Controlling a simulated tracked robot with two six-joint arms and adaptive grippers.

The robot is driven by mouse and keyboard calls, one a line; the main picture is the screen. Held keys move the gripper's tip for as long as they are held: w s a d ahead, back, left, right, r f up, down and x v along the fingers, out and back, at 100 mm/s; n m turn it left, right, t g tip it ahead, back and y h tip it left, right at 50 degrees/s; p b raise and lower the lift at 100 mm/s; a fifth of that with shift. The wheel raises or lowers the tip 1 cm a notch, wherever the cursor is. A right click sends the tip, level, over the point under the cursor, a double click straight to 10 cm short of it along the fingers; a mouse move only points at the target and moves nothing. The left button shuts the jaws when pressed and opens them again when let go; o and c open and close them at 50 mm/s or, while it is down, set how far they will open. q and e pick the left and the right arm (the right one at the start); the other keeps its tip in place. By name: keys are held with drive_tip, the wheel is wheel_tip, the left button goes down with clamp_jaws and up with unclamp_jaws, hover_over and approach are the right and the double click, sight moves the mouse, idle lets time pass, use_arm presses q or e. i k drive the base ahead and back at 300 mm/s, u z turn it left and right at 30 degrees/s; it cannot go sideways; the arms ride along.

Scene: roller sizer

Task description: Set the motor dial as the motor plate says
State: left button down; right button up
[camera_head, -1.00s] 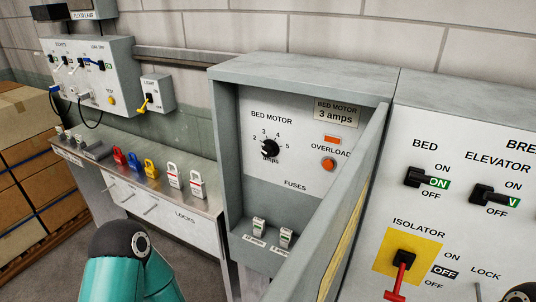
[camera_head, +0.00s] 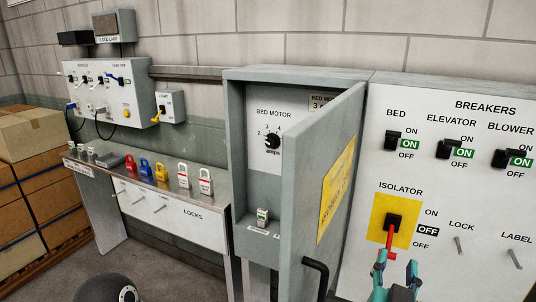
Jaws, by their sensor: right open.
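The bed motor dial (camera_head: 272,142) is a black knob on the white panel inside the open grey cabinet. Numbers 2 to 4 show around it; its pointer is too small to read surely. The motor plate (camera_head: 321,102) is at the panel's upper right, partly hidden by the cabinet door (camera_head: 305,195); only "BED MOTOR" and a 3 show. My right gripper (camera_head: 396,268) is open, at the lower end of the red isolator handle (camera_head: 390,238), right of the door and well away from the dial. I cannot tell whether it touches the handle. My left gripper is out of view.
The door stands swung out toward me, with a black handle (camera_head: 316,272) and yellow sign (camera_head: 336,188). One fuse (camera_head: 262,217) shows below the dial. The breaker panel (camera_head: 480,205) is at right. Padlocks (camera_head: 162,172) stand on the left bench; boxes (camera_head: 30,133) are at far left.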

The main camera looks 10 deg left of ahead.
sight(272, 141)
drive_tip(key=k, duration=1.05)
drive_tip(key=u, duration=0.4)
drive_tip(key=i, duration=0.55)
drive_tip(key=u, duration=0.85)
drive_tip(key=i, duration=1.85)
drive_tip(key=z, duration=1)
drive_tip(key=i, duration=0.25)
drive_tip(key=z, duration=0.2)
